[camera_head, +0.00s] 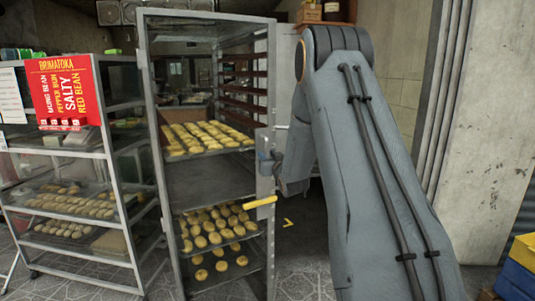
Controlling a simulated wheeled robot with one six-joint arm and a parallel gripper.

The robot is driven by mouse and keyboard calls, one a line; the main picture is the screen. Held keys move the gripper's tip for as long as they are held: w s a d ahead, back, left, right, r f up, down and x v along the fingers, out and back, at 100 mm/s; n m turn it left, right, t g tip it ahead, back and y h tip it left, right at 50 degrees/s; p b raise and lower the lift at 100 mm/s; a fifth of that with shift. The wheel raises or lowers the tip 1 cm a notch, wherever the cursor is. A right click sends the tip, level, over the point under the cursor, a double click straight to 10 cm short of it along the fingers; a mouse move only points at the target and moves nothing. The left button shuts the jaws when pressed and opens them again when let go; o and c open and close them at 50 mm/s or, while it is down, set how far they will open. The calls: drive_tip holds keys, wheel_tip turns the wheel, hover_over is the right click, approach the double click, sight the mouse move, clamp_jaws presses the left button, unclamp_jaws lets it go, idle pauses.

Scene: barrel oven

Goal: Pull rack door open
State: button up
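The tall metal rack (147,100) stands in the middle of the view. Trays of buns (208,137) show inside it, on a middle level and on lower levels. Its door appears to be the framed front; I cannot tell whether it is ajar. A yellow bar (260,202), perhaps the door handle, sticks out at the right front edge.
A lower shelf rack (112,150) with trays of buns and a red sign (64,92) stands close on the left. A concrete wall (490,120) is behind my arm. Blue and yellow crates (520,278) sit at the lower right. Some tiled floor is open in front.

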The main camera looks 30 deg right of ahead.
drive_tip(key=shift+w, duration=0.45)
drive_tip(key=shift+c, duration=0.3)
clamp_jaws()
drive_tip(key=shift+s, duration=0.1)
